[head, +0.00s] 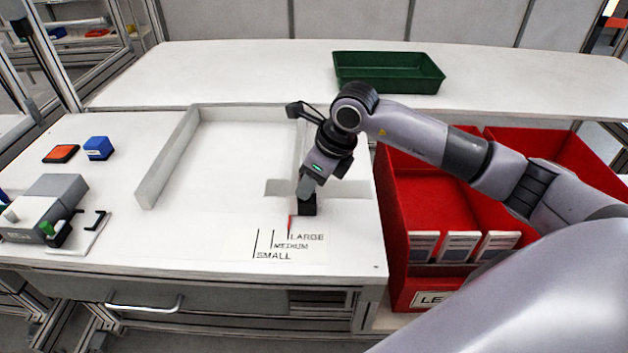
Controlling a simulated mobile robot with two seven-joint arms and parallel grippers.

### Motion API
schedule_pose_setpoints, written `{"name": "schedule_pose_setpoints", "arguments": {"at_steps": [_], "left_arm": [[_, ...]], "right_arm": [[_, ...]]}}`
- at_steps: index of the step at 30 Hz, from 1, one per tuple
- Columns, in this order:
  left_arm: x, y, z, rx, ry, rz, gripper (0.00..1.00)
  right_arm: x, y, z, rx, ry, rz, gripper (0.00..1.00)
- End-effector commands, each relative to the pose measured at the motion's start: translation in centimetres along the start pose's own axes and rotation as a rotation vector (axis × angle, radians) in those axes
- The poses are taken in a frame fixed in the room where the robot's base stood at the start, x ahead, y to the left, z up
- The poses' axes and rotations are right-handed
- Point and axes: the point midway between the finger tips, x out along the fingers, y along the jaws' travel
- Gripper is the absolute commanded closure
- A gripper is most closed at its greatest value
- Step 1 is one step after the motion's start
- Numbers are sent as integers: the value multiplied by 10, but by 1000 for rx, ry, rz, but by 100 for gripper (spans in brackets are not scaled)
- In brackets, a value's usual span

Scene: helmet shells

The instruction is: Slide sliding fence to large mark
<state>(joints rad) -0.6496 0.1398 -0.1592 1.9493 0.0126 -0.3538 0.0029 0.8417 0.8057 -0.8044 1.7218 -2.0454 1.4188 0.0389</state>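The sliding fence (302,144) is a light upright wall at the right of a white fixture on the table, partly hidden behind my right gripper. A red pointer (291,222) shows at its front end, close to the top of the line for the large mark (306,237). The medium mark (290,246) and small mark (273,256) are printed to the left and nearer. My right gripper (307,198) points down at a small black block at the fence's front end. Its fingertips meet the block, but their opening is too small to make out. My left gripper is out of view.
The fixture's fixed left wall (168,160) stands on the table. A green tray (388,72) lies at the back. Red bins (425,185) stand to the right under my arm. A grey device (52,200), a blue box (98,148) and an orange-black piece (61,153) are at left.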

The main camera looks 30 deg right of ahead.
Motion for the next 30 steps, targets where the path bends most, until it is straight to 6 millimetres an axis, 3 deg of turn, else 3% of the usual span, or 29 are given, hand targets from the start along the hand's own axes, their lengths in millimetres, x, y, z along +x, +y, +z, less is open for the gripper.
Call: {"name": "schedule_pose_setpoints", "arguments": {"at_steps": [2, 11, 24, 30], "left_arm": [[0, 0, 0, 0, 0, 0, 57], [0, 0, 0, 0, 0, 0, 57], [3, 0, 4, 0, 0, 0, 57], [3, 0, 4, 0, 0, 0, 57]], "right_arm": [[0, 0, 0, -1, -1, 1, 45], [-2, 0, 0, 0, 0, 0, 45], [-62, 0, 0, -1, -3, -1, 45], [-72, 0, 0, -1, -1, 0, 45]]}}
